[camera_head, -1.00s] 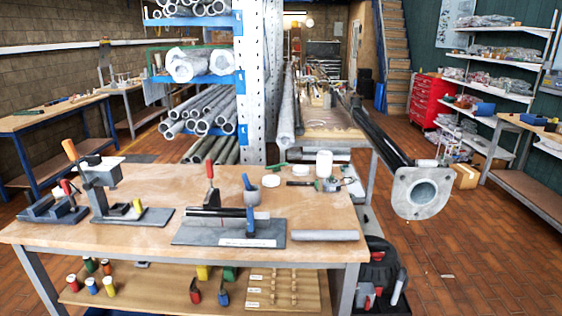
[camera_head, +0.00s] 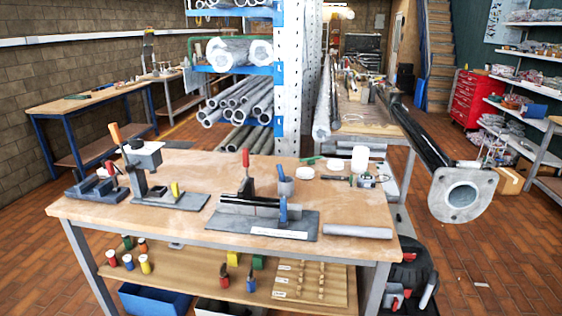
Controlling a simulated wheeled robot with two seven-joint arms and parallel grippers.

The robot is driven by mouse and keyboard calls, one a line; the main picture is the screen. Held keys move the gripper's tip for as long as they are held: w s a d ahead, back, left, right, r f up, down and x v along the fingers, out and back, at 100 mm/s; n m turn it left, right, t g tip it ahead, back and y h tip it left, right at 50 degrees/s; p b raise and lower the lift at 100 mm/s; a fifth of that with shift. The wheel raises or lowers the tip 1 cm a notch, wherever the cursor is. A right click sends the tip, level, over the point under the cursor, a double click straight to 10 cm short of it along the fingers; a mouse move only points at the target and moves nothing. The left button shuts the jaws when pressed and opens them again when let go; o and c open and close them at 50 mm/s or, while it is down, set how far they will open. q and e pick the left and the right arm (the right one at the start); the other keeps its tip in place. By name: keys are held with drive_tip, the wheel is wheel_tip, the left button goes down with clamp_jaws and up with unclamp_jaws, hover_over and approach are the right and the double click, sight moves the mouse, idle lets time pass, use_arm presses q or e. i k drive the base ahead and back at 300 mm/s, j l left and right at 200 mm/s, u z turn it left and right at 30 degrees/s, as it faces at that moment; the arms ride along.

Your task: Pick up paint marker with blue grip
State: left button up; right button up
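I cannot single out the paint marker with blue grip for certain. A slim blue-topped item (camera_head: 280,172) stands tilted in a small grey cup (camera_head: 286,187) near the middle of the workbench (camera_head: 340,209). A blue upright handle (camera_head: 283,208) is at the front of the grey clamping fixture (camera_head: 250,208). A small blue-bodied item (camera_head: 250,284) stands on the lower shelf, beside a red one (camera_head: 224,272). A dark slender item (camera_head: 335,178) lies on the bench right of the cup. Neither of my grippers shows.
A grey tube (camera_head: 357,231) lies at the front right. A long pole with a flange (camera_head: 463,194) juts out right of the bench. A steel rack post (camera_head: 289,80) rises behind.

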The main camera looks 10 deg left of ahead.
sight(280, 171)
drive_tip(key=i+j, duration=0.3)
drive_tip(key=j, duration=0.15)
drive_tip(key=i+j, duration=0.3)
drive_tip(key=j, duration=0.15)
drive_tip(key=i+z, duration=0.05)
